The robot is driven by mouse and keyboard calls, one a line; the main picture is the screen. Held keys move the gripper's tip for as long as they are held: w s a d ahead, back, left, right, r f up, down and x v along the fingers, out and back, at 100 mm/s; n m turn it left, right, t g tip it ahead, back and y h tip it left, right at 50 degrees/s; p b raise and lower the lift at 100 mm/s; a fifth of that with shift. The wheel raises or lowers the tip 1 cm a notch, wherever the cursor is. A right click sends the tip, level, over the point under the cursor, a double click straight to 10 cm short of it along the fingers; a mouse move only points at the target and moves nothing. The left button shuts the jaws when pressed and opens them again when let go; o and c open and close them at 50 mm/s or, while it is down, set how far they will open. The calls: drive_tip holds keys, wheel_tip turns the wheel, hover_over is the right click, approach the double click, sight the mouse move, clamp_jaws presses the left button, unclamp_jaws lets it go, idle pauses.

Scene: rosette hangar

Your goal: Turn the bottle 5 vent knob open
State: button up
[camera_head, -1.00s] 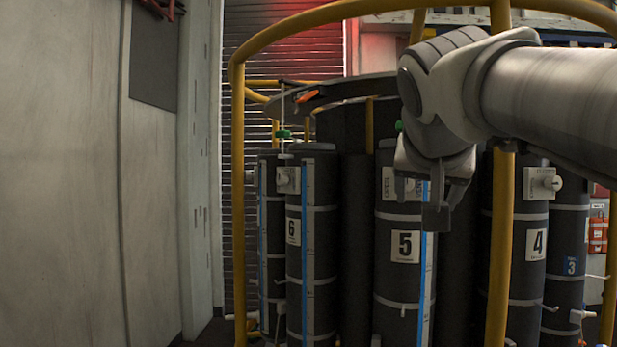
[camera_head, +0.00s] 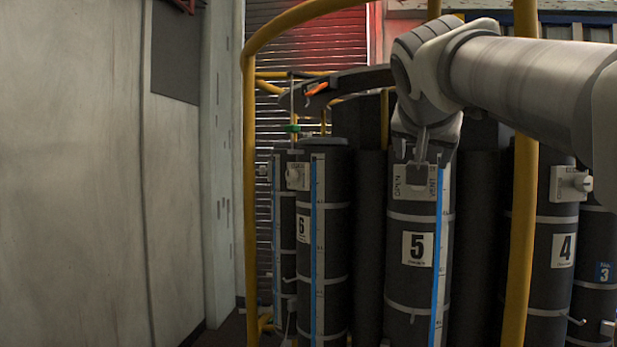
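Bottle 5 (camera_head: 414,275) is a tall dark cylinder with a white "5" label and a blue-edged scale strip, standing right of the picture's middle. Its white vent plate (camera_head: 413,184), marked OPEN and VENT, sits near its top. My gripper (camera_head: 421,150) points down in front of the upper part of that plate. The bottle 5 vent knob is not clearly visible; the gripper covers the place above the plate's middle. I cannot tell whether the fingers touch the knob or how far apart they are.
Bottle 6 (camera_head: 328,240) stands to the left and bottle 4 (camera_head: 554,260) to the right, each with its own white knob plate. A yellow post (camera_head: 522,230) rises just right of bottle 5. A yellow rail curves overhead. The left side is a plain wall.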

drive_tip(key=p+x, duration=0.2)
drive_tip(key=x, duration=1.1)
drive_tip(key=shift+w+d, duration=0.1)
drive_tip(key=shift+w, duration=0.05)
clamp_jaws()
